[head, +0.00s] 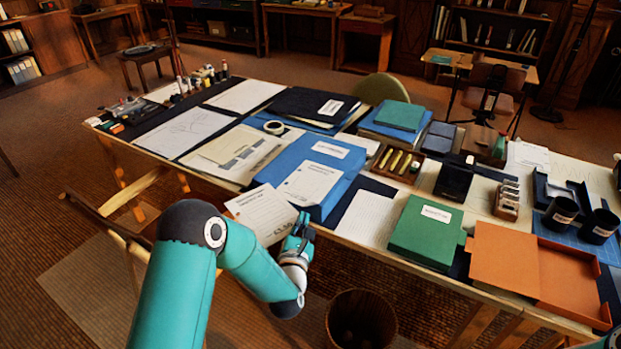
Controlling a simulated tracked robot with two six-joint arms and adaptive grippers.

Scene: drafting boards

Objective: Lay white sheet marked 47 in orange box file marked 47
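A white printed sheet (258,208) is at the table's front edge, tilted, with its lower part out past the edge. Its print is too small to read surely. My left gripper (301,228) is at the sheet's right edge and appears closed on it. The orange box file (573,272) lies open at the table's front right, its flat lid (504,252) to the left and its tray to the right. The tray looks empty, and I cannot make out a number on it. My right gripper is out of view; only a bit of teal arm shows at bottom right.
A green box file (425,232) stands left of the orange one. A blue folder (312,165) with a white sheet lies behind the held sheet. Black cups (559,213) stand behind the orange tray. A round bin (361,318) is on the floor in front.

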